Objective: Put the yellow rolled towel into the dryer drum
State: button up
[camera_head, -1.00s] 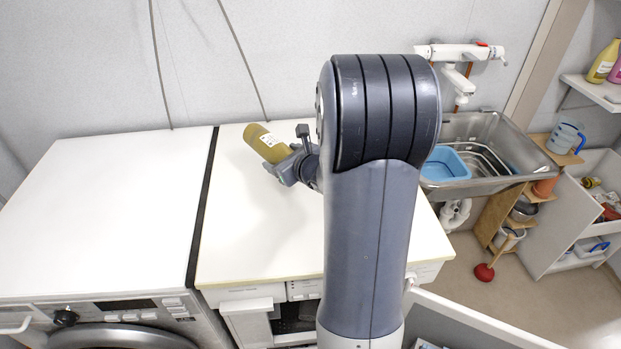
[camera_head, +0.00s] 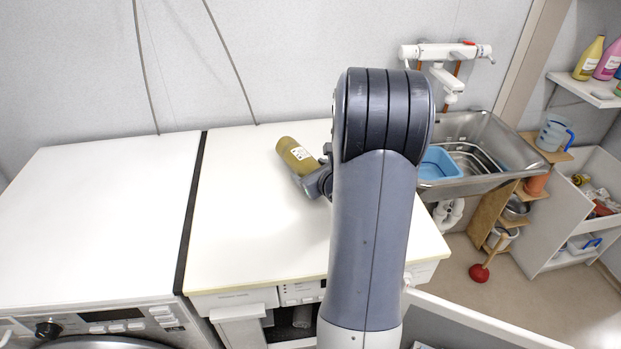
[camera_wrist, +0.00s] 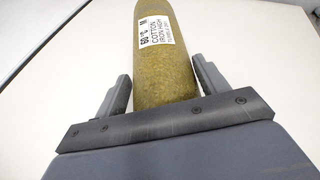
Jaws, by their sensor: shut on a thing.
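The yellow rolled towel (camera_head: 296,155) is an olive-yellow cylinder with a white label. It is above the white top of the right-hand machine in the head view. In the wrist view the towel (camera_wrist: 163,75) runs away from me between the two fingers, its label reading "60°C M COTTON". My gripper (camera_wrist: 162,90) is shut on the towel near its close end; in the head view the gripper (camera_head: 319,181) is partly hidden behind my arm. The dryer drum cannot be made out; a machine front with a dark opening (camera_head: 301,316) shows below the right-hand top, partly covered by my arm.
A white-topped washer (camera_head: 95,220) stands at left, a dark gap between it and the right-hand top (camera_head: 240,240). A steel sink (camera_head: 480,130) with a blue basin (camera_head: 438,163) is at right. A plunger (camera_head: 479,272) stands on the floor. An open white panel (camera_head: 470,325) is at front right.

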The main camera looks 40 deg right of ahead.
jog(key=shift+f, duration=1)
jog(key=shift+f+b, duration=0.2)
jog(key=shift+b, duration=0.1)
jog(key=o, duration=1.1)
jog(key=shift+c, duration=0.2)
jog(key=shift+r, duration=0.15)
